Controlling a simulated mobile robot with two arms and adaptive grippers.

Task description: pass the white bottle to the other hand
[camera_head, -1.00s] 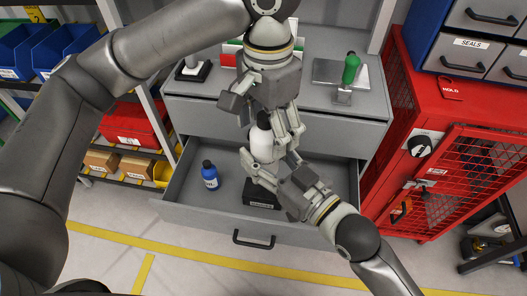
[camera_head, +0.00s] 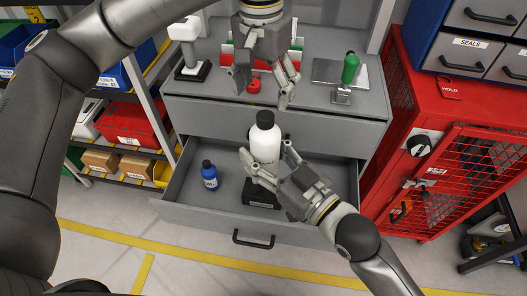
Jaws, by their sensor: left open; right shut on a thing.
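The white bottle (camera_head: 265,146) with a black cap stands upright in the middle of the head view, above the open drawer. My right gripper (camera_head: 268,165) is shut on its lower part, with fingers on both sides. My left gripper (camera_head: 263,92) is open and empty, above and apart from the bottle's cap, in front of the cabinet top.
The open drawer (camera_head: 200,212) holds a blue bottle (camera_head: 209,175) at left and a black box (camera_head: 262,197) below my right gripper. A green-handled tool (camera_head: 349,72) stands on the cabinet top. A red cage cabinet (camera_head: 440,165) stands close on the right.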

